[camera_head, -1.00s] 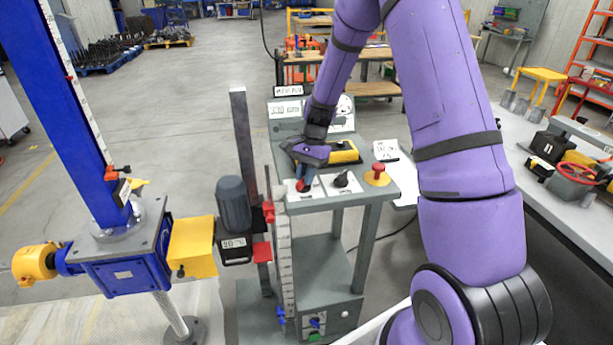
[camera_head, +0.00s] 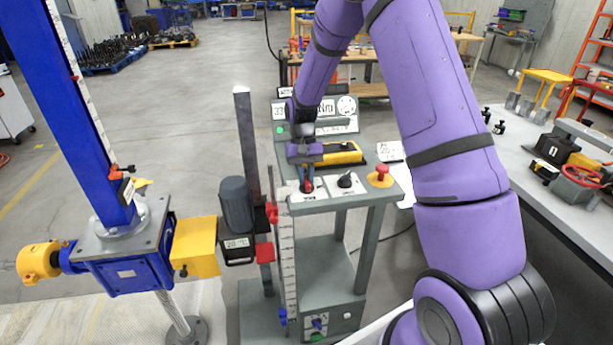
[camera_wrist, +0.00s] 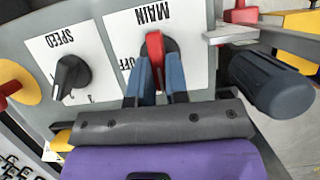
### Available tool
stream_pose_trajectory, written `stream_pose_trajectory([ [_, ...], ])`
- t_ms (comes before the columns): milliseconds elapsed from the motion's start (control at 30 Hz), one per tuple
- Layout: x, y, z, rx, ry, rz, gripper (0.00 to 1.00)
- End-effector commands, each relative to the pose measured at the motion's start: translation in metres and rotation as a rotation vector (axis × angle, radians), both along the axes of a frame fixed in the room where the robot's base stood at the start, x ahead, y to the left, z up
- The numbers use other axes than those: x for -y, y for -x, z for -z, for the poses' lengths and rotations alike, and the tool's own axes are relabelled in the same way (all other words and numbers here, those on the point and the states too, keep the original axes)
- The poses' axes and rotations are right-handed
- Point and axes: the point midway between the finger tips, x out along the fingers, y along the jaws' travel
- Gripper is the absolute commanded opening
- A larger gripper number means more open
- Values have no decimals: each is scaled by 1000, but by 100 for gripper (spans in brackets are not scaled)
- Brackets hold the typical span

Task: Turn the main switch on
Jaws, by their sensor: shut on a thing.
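The main switch is a red knob (camera_wrist: 155,48) on a white plate marked MAIN (camera_wrist: 117,25). In the wrist view its handle lies straight along the picture's vertical, with part of the OFF label to its left; any ON label is hidden. My gripper (camera_wrist: 157,88) has its two blue fingers on either side of the handle and is shut on it. In the head view my gripper (camera_head: 307,182) points down at the left of the console top (camera_head: 325,200), covering most of the switch.
The black speed knob (camera_head: 346,181) is right of the switch, then a red mushroom button (camera_head: 381,174) on yellow. A yellow-and-black device (camera_head: 342,154) lies behind. A display panel (camera_head: 327,112) with a green light (camera_head: 280,130) stands at the back. A motor (camera_head: 236,205) stands close left.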

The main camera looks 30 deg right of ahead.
Motion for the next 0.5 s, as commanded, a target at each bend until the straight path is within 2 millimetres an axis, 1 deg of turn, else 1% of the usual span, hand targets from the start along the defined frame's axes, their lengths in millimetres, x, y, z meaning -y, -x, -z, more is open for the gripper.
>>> stream_pose_trajectory([
  [200,0,-1,0,2,0,-38,0],
  [500,0,-1,0,2,1,-44,0],
])
